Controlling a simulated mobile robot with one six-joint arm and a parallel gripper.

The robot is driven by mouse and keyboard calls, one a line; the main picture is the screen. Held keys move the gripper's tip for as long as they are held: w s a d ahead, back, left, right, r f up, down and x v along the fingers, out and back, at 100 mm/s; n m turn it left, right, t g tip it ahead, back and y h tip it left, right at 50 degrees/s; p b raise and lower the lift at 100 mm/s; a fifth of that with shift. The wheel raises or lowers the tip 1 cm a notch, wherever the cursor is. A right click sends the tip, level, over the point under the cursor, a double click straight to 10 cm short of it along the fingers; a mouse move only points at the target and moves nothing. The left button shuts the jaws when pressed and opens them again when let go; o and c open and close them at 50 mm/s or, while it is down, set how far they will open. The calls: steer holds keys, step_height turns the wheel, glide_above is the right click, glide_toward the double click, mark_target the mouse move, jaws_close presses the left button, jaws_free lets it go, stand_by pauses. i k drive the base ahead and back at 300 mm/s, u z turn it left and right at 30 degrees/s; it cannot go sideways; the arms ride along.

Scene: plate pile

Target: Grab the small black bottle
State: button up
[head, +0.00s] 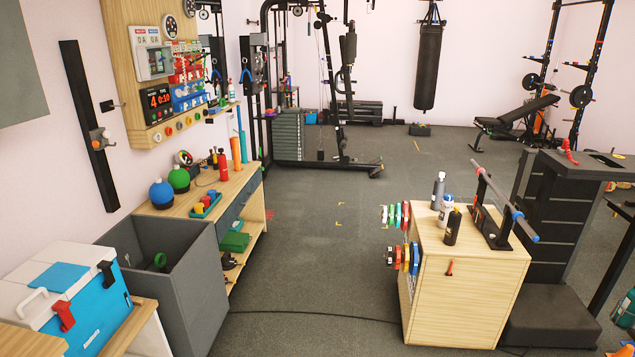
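A small black bottle (453,227) stands upright on top of a light wooden cabinet (458,300) at the right of the head view. It is near the cabinet's front edge. My gripper is not in view.
A black stand with a bar (505,200) sits right of the bottles on the cabinet. Coloured weight plates (402,258) hang on its left side. A grey bin (180,275) and cooler box (70,295) stand at left. Open floor (310,260) lies between.

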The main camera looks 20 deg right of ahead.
mark_target(452, 228)
steer(key=z, duration=0.1)
steer(key=i, duration=1.4)
steer(key=z, duration=0.1)
